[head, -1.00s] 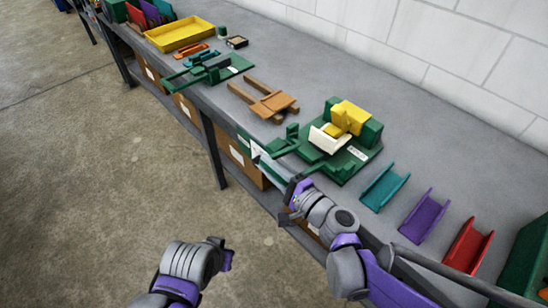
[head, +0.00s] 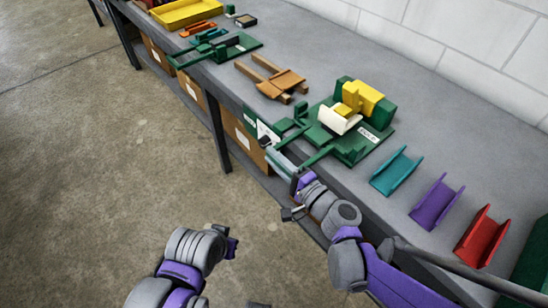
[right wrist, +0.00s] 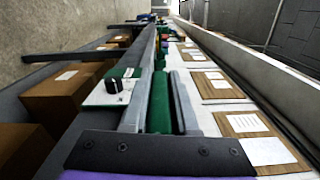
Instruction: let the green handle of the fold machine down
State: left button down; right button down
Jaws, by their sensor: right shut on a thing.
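The fold machine (head: 378,143) stands on the bench near its front edge, with a green base, a yellow block (head: 367,97) on top and a cream-white piece (head: 340,119) in front. Its green handle (head: 316,158) reaches out toward the bench front on green arms. My right gripper (head: 283,162) is at the handle's outer end, past the bench edge. In the right wrist view a green bar, the handle (right wrist: 160,104), lies between the grey fingers, and the gripper is shut on it. My left gripper (head: 232,243) is low over the floor; its fingers are unclear.
Teal (head: 397,172), purple (head: 437,203) and red (head: 478,236) channels lie right of the machine. A brown wooden piece (head: 272,80) and another green tool (head: 238,45) lie to its left. A white plate with a black knob (right wrist: 113,86) is beside the gripper. Boxes (head: 243,145) sit below.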

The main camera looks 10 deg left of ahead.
jog(key=shift+f, duration=0.2)
jog(key=c, duration=0.7)
grip_release()
jog(key=shift+w+d, duration=0.1)
jog(key=v, duration=1)
jog(key=shift+s+d, duration=0.25)
jog(key=shift+d, duration=0.05)
